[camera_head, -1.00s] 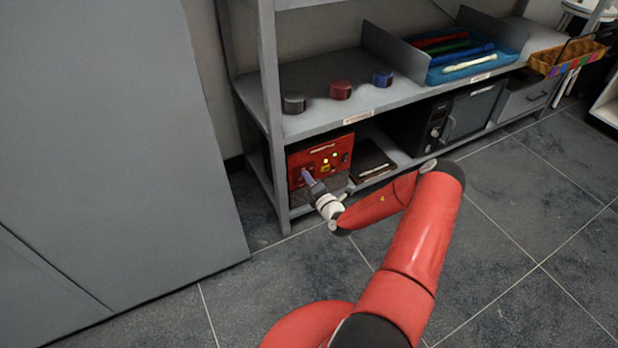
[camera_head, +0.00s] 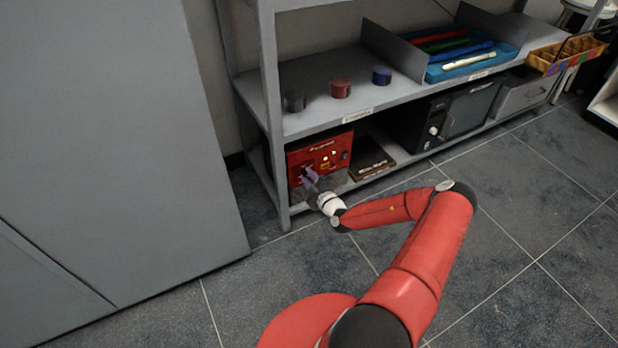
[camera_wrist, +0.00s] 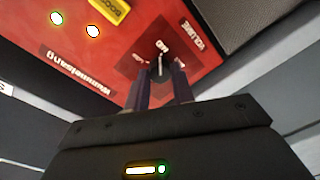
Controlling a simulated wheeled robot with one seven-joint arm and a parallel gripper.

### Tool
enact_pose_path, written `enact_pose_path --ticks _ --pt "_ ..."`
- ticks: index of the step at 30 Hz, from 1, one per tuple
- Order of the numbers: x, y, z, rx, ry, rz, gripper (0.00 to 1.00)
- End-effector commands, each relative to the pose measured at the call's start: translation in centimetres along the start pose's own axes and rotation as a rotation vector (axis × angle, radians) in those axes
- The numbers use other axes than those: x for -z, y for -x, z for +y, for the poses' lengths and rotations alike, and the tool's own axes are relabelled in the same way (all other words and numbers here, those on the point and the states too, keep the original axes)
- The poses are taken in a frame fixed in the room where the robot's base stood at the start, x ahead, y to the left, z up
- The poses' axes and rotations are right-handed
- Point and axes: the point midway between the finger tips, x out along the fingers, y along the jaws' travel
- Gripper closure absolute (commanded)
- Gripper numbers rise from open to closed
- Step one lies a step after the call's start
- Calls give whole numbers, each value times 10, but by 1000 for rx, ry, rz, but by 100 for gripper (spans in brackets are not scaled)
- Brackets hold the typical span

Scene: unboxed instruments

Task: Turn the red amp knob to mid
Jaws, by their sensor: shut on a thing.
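The red amp (camera_head: 330,154) stands on the lower shelf at its left end, with a red panel above a grey lower front. The wrist view shows its red panel (camera_wrist: 90,50) tilted, with lit spots, a yellow label and a "VOLUME" marking. My gripper (camera_head: 309,176) reaches the left part of the amp's front. In the wrist view my gripper (camera_wrist: 163,75) has its two dark fingers shut on a small dark knob (camera_wrist: 160,66) with a light pointer line, close to the white marks. The fingers partly hide the knob, so its exact setting is hard to read.
A dark box (camera_head: 372,158) lies right of the amp, and a black microwave-like appliance (camera_head: 455,108) stands further right. The shelf board above holds three round pieces and a blue tray (camera_head: 515,50). A shelf post (camera_head: 271,110) is close left of the amp.

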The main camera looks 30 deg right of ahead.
Motion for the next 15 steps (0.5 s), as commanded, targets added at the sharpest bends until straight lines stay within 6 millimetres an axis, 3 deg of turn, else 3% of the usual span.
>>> enact_pose_path --ticks 15 --pt "-1 0 -1 1 -106 2 99"
